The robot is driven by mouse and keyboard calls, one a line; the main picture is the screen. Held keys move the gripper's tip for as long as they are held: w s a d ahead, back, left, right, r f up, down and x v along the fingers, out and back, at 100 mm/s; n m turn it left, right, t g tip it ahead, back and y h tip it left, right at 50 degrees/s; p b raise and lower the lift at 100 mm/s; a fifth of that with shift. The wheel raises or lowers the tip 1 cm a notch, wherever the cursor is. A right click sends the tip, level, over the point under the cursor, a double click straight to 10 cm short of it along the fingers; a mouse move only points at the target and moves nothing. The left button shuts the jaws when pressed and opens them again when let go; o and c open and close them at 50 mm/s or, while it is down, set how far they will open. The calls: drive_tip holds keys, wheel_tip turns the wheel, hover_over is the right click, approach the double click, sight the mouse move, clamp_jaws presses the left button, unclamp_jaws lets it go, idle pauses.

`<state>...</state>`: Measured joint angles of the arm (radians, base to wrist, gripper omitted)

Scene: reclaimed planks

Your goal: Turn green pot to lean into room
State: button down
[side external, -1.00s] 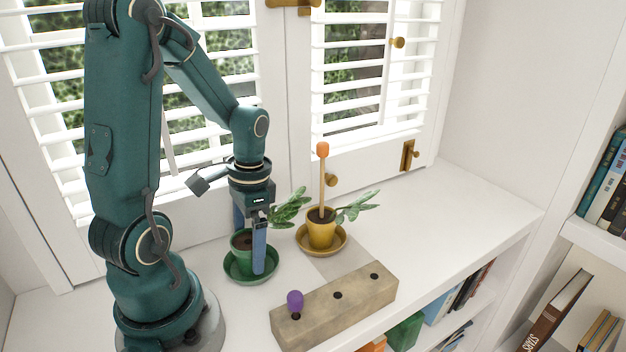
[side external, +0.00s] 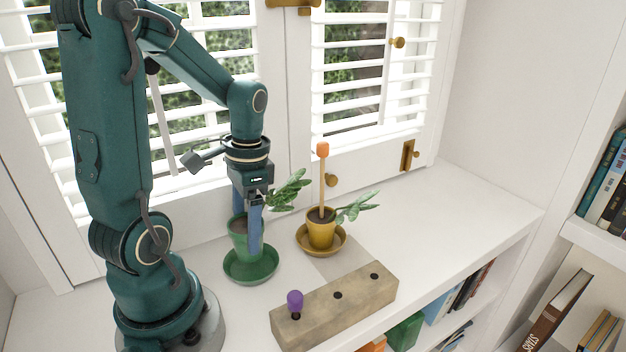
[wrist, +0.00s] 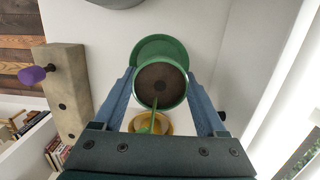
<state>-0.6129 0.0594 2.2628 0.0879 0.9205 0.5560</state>
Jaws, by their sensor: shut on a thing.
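The green pot (side external: 239,238) is held upright between the fingers of my gripper (side external: 250,236), lifted a little above its green saucer (side external: 252,275). Its leafy stem leans right in the side view, toward the yellow pot. In the wrist view, my gripper (wrist: 160,100) has one blue finger on each side of the green pot (wrist: 159,84), with dark soil showing inside. The green saucer (wrist: 158,47) shows partly behind the pot there.
The yellow pot (side external: 320,234) with an orange-tipped stake stands in its yellow saucer (side external: 321,250) to the right. A wooden block (side external: 350,295) with holes and a purple-topped peg (side external: 295,300) lies in front. White shuttered windows rise behind. The shelf top at right is clear.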

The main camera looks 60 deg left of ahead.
wheel_tip(320, 180, up, 10)
drive_tip(key=shift+f, duration=0.2)
idle(0.5)
drive_tip(key=f+m, duration=0.1)
drive_tip(key=f, duration=0.1)
drive_tip(key=w+f+m, duration=0.1)
drive_tip(key=a+f+m, duration=0.1)
drive_tip(key=f, duration=0.1)
drive_tip(key=shift+w+a+f, duration=0.1)
drive_tip(key=shift+w+f, duration=0.05)
drive_tip(key=shift+f, duration=0.15)
drive_tip(key=f, duration=0.1)
drive_tip(key=f+m, duration=0.1)
drive_tip(key=s+d+f, duration=0.1)
drive_tip(key=shift+f+m+y, duration=0.25)
drive_tip(key=shift+m+y, duration=0.05)
drive_tip(key=shift+s+d+f, duration=0.1)
drive_tip(key=shift+s+f, duration=0.1)
drive_tip(key=shift+f, duration=1.5)
